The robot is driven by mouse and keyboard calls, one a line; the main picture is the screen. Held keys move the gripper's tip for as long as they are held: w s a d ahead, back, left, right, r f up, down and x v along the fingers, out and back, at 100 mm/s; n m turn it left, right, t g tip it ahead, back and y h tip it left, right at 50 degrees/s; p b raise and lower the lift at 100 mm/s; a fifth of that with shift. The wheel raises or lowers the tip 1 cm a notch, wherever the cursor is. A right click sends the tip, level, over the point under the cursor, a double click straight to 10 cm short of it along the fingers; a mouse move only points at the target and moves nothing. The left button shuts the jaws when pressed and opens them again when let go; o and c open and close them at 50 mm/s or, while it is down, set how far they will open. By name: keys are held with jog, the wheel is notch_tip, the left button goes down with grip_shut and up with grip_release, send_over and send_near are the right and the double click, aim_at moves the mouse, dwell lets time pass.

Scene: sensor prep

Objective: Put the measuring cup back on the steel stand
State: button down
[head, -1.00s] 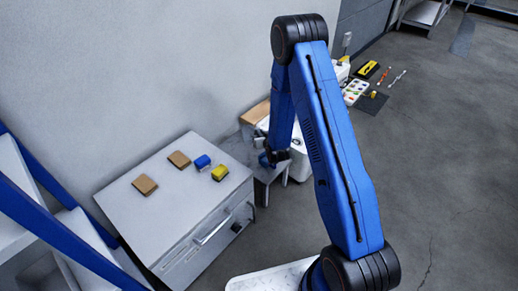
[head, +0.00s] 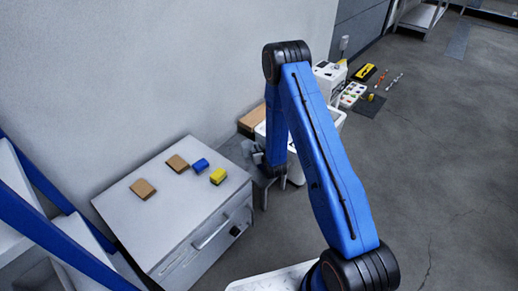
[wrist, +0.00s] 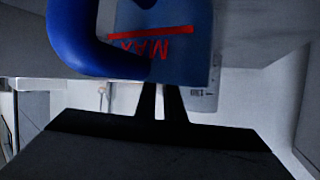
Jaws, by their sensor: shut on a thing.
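The measuring cup (wrist: 190,55) fills the upper middle of the wrist view, blue-grey with a red line and the word MAX upside down. Its thick blue handle (wrist: 72,35) curves at the left. My gripper (wrist: 159,92) shows two dark fingers closed together at the cup's lower edge, by the handle.
A grey cabinet (head: 170,232) at the left bears two brown blocks, a blue block (head: 200,165) and a yellow one (head: 218,176). A wooden-topped piece (head: 252,120) and white equipment (head: 328,75) stand behind my arm. Small items lie on a dark mat (head: 370,106). The floor at right is clear.

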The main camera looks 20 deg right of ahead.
jog(key=c, duration=1.9)
grip_release()
jog(key=shift+f, duration=0.1)
jog(key=shift+o, duration=0.2)
jog(key=a+v, duration=0.1)
jog(key=v, duration=1.1)
notch_tip(320, 180, up, 14)
jog(key=d+g, duration=0.2)
jog(key=s+d+r+g, duration=0.1)
jog(key=s+r, duration=0.3)
jog(key=r, duration=0.3)
jog(key=s+r+g, duration=0.1)
jog(key=s+r, duration=0.3)
jog(key=r, duration=0.2)
jog(key=s+r+g, duration=0.1)
jog(key=s+r, duration=0.4)
jog(key=s, duration=0.6)
jog(key=s+d+r+g, duration=0.1)
jog(key=s+r, duration=0.4)
jog(key=s, duration=0.6)
jog(key=s+d+r+g, duration=0.1)
jog(key=s+r, duration=0.4)
jog(key=s, duration=0.7)
jog(key=shift+g+h, duration=0.4)
jog(key=shift+g, duration=0.5)
